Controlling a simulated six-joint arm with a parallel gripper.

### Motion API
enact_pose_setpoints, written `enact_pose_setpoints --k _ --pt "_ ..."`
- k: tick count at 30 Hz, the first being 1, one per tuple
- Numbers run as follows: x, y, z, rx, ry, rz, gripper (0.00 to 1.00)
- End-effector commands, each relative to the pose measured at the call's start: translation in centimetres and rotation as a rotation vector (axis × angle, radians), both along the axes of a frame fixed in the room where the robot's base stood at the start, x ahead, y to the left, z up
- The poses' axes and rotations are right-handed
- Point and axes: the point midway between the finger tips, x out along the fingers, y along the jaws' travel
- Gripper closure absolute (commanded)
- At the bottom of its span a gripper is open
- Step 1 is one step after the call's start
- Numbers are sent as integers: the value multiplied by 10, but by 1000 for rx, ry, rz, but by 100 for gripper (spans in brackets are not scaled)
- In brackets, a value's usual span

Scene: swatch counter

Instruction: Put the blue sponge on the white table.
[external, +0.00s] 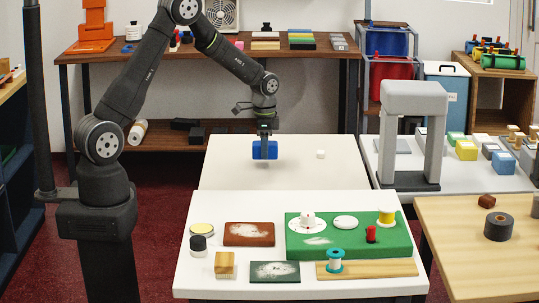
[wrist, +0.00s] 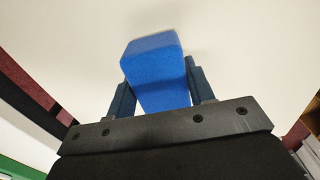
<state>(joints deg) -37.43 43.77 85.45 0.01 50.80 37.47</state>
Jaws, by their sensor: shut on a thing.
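The blue sponge (external: 258,150) is a block held between the fingers of my gripper (external: 265,153), which is shut on it and points down. In the wrist view the sponge (wrist: 152,62) shows between the two dark fingers. In the external view it is over the left-middle part of the off-white rear table (external: 225,175). A faint shadow lies below it and it seems slightly above the surface; contact is hard to tell. A white table (external: 190,270) with several items stands in front.
A grey arch-shaped stand (external: 414,95) rises at right.

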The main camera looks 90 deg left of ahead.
Motion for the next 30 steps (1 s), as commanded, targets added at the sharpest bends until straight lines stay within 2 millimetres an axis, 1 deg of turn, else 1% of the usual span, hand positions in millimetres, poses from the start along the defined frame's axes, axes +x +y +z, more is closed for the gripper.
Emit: enact_pose_setpoints --k 1,4,16,17,19,20,27,30 --pt "-1 -1 -9 -2 2 0 73" --pt "0 -1 -22 -1 2 0 73" --pt "0 -1 -28 -1 1 0 73" --pt "0 0 -28 0 0 0 46" --pt "0 0 -27 0 0 0 32" --pt "0 0 -27 0 0 0 30" --pt "0 0 -27 0 0 0 30" --pt "0 0 -23 1 -2 0 30"
